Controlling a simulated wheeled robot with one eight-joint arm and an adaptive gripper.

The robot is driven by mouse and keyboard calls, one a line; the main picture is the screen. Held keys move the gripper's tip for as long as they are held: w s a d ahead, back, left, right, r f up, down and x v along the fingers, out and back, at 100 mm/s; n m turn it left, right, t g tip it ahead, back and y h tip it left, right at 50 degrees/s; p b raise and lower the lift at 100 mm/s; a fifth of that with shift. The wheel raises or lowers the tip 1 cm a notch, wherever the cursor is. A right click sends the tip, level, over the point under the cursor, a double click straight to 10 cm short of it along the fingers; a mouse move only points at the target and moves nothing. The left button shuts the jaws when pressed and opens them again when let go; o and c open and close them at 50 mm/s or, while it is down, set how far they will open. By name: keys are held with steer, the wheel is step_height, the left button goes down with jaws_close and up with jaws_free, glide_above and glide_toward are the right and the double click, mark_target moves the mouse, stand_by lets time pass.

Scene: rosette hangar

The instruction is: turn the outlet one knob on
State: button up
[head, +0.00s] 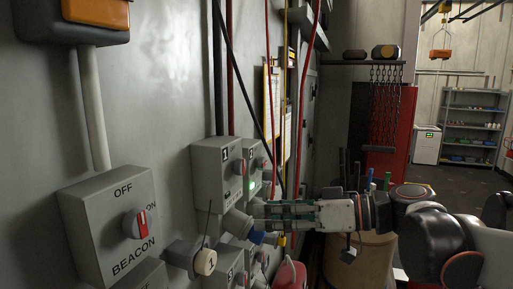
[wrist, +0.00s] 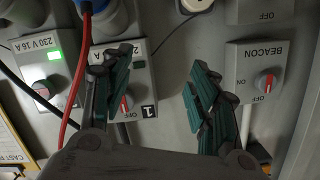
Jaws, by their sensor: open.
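The outlet one box (head: 207,172) is grey with a "1" at its top corner and hangs on the left wall. My gripper (head: 263,215) is in front of the lower part of the outlets in the head view. In the wrist view my gripper (wrist: 158,75) is open, its fingers wide apart with nothing between them.
A neighbouring outlet (wrist: 35,63) has a lit green lamp. The BEACON box (head: 108,225) with a red-marked knob is nearer on the wall. A red cable (wrist: 73,85) and dark cables run close to the fingers.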

steer(key=w+d+r+n+y+p, duration=0.2)
steer(key=w+d+r+p, duration=0.1)
steer(key=r, duration=0.5)
steer(key=t, duration=0.1)
glide_toward(244, 167)
steer(key=p+x, duration=0.2)
steer(key=x, duration=0.6)
steer(key=shift+a, duration=0.3)
steer(key=c, duration=1.1)
